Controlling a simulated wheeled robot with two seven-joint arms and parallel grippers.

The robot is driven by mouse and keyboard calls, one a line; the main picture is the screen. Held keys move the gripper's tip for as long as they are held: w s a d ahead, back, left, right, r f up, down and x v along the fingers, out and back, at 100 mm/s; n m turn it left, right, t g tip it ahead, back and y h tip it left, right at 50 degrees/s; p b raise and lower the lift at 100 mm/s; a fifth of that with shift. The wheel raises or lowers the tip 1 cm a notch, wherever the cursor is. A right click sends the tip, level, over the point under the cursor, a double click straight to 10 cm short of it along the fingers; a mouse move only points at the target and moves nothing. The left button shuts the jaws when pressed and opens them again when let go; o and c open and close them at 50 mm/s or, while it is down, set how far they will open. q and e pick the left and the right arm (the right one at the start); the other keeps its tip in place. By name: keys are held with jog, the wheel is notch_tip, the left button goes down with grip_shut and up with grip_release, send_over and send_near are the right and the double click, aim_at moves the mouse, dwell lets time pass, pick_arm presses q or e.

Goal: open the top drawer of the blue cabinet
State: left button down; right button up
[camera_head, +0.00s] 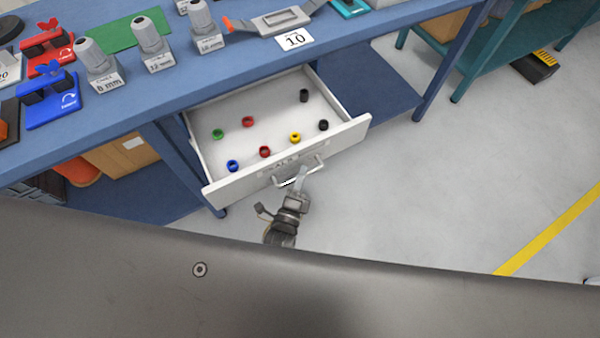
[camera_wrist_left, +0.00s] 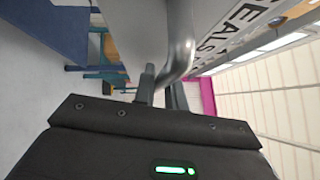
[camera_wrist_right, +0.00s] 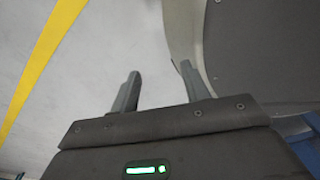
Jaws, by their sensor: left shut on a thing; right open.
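The top drawer (camera_head: 235,188) of the blue cabinet (camera_head: 160,150) stands well open in the head view. Its white front faces me and carries a label and a metal bar handle (camera_head: 318,165). Several small coloured rings lie on its floor, among them a green one (camera_head: 218,133) and a yellow one (camera_head: 295,137). My left gripper (camera_head: 300,182) is at the drawer front, shut on the handle. The left wrist view shows the handle (camera_wrist_left: 180,50) between its fingers. My right gripper (camera_wrist_right: 155,85) is open and empty above the floor, seen only in the right wrist view.
The bench top above the drawer holds grey fittings (camera_head: 151,42), a red tool (camera_head: 48,48), a blue tool (camera_head: 50,98) and a card reading 10 (camera_head: 294,39). A cardboard box (camera_head: 120,155) sits on the lower shelf.

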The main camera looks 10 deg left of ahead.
pick_arm(q)
jog(key=c, duration=1.5)
grip_release()
jog(key=shift+o, duration=0.2)
jog(key=shift+s, duration=0.1)
jog(key=b+v, duration=0.1)
jog(key=v, duration=0.9)
jog(key=shift+s, duration=0.35)
jog(key=shift+f, duration=0.1)
